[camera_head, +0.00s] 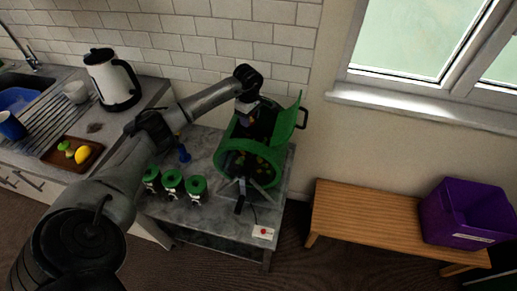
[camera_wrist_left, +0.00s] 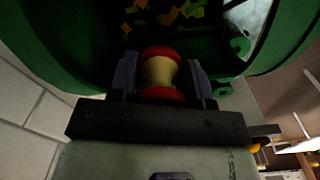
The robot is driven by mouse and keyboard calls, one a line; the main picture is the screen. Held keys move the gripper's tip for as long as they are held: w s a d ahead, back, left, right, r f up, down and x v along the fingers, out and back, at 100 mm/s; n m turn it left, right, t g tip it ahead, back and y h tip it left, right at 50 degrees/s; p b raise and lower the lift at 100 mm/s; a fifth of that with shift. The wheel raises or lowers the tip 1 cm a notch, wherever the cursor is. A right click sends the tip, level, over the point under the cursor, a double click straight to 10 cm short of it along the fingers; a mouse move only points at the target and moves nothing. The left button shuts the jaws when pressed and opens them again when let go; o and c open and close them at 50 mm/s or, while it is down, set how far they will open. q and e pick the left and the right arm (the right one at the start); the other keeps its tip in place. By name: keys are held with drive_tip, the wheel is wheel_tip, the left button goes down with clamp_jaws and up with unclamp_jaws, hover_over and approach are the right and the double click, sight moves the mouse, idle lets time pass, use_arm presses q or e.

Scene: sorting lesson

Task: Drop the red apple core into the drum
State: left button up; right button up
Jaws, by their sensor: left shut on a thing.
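The green drum (camera_head: 222,158) lies on its side on a grey table, with its green hatch (camera_head: 287,124) swung open on the right. Scraps in several colours show inside it. My left gripper (camera_head: 248,118) is over the hatch opening at the top of the drum. In the left wrist view, my left gripper (camera_wrist_left: 160,78) is shut on the red apple core (camera_wrist_left: 158,72), which has red ends and a pale waist. The core is held at the opening, above the scraps. In the head view the core is hidden. My right gripper is not in view.
Several green-topped containers (camera_head: 172,183) stand left of the drum, with a blue item (camera_head: 184,154) behind them. A white card with a red mark (camera_head: 263,232) lies at the table's front. A purple crate (camera_head: 460,211) sits on a wooden bench (camera_head: 365,213) to the right.

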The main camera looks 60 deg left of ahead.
use_arm(q)
drive_tip(key=shift+f, duration=0.1)
drive_tip(key=o, duration=1)
wheel_tip(320, 180, up, 13)
drive_tip(key=shift+f+p, duration=0.2)
drive_tip(key=shift+p, duration=0.6)
drive_tip(key=shift+r, duration=0.65)
